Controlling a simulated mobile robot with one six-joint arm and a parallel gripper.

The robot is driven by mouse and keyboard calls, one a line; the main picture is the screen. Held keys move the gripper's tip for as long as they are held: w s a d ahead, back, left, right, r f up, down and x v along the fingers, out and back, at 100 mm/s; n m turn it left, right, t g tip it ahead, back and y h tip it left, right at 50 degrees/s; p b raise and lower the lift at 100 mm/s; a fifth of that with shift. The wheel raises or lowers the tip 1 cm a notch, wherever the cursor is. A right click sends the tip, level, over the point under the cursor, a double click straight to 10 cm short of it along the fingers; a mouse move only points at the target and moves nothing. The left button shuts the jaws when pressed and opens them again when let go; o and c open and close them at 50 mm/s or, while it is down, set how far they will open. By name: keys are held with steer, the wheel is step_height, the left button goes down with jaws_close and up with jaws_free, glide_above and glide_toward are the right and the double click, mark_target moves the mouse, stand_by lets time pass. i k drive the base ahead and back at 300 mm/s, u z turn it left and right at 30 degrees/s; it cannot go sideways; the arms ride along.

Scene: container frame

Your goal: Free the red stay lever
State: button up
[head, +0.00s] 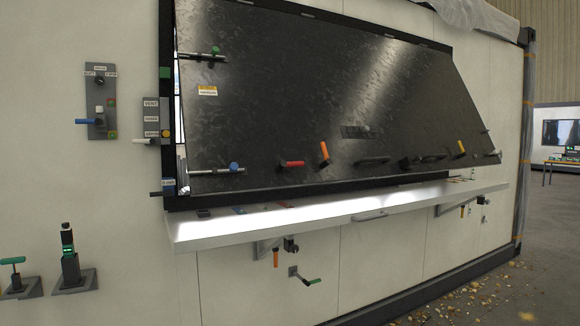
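A lever with a red handle (291,164) sits low on the large dark hatch panel (330,90), left of its middle. Its handle lies nearly level, and I take it for the red stay lever. The panel leans out from the container wall at its lower edge, above a pale shelf (340,208). How the red lever's mount engages is too small to tell. My gripper is not in view.
Orange handles (324,152) (461,147) and dark handles (373,160) share the panel. Levers with blue (86,121) and white (143,141) handles are on the left wall. More handles hang below the shelf. Green-handled devices (14,275) stand lower left. Debris (470,300) litters the floor.

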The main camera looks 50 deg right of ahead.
mark_target(284, 164)
steer(key=z, duration=0.05)
steer(key=i, duration=0.95)
steer(key=u, duration=0.05)
